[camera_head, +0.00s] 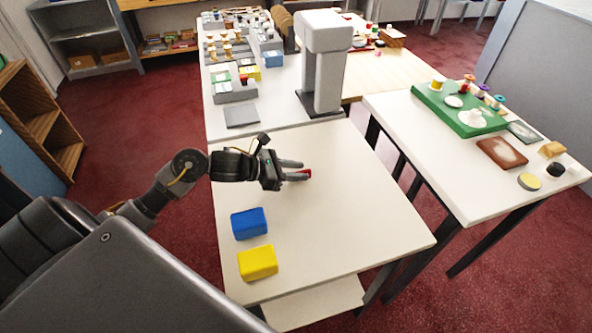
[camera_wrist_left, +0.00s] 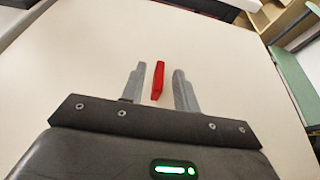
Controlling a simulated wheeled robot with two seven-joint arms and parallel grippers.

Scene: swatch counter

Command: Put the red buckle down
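The red buckle (camera_head: 306,172) is a small, narrow red piece at the fingertips of my left gripper (camera_head: 299,170), over the white table in the head view. In the left wrist view the buckle (camera_wrist_left: 157,80) stands out between the two grey fingers of my left gripper (camera_wrist_left: 158,77). A gap shows on each side of it, so the fingers are open and apart from it. The buckle appears to rest on the white tabletop. In the head view the fingers hide part of it. My right gripper is not in view.
A blue block (camera_head: 249,223) and a yellow block (camera_head: 257,262) sit on the near left of the white table (camera_head: 370,225). A grey stand (camera_head: 322,75) rises behind. A side table (camera_head: 425,150) with a green board (camera_head: 455,110) is at right. The table right of the gripper is clear.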

